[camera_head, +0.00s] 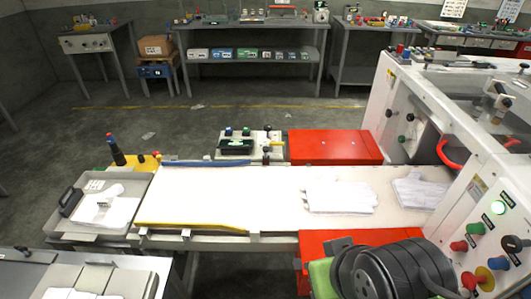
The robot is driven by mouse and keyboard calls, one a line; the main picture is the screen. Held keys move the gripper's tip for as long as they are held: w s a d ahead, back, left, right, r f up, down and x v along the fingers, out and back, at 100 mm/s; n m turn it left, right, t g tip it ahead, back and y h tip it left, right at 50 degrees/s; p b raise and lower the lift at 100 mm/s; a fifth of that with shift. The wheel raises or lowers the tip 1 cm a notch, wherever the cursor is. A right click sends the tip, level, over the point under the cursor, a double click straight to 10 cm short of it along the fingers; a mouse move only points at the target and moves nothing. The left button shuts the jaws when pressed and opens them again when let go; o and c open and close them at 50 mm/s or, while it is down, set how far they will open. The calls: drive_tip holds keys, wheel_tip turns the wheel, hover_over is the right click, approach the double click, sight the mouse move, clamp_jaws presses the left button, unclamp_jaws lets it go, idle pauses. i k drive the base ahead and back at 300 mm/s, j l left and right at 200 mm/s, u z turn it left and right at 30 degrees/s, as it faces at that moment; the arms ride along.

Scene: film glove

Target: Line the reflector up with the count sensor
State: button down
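I cannot pick out the reflector or the count sensor with certainty. A white plate (252,137) at the far edge of the belt carries a black unit with a green label (236,146) and a small post with a dark knob (267,151); these may belong to the sensor. Two white gloves lie flat on the white conveyor belt (230,195): one glove (340,196) right of the middle, the other (418,191) by the machine opening. My gripper cannot be made out. Dark rounded parts (385,272) at the bottom right hide part of the near side.
The white machine (430,105) with knobs and a red handle (447,154) stands at the right. A red box (335,147) lies beyond the belt. A grey tray (75,212) is at the belt's left end, beside a yellow block (145,162). Open floor (225,118) lies behind.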

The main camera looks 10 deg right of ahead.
sight(254, 231)
drive_tip(key=i+j+u, duration=0.5)
drive_tip(key=i+u, duration=0.25)
drive_tip(key=k, duration=0.05)
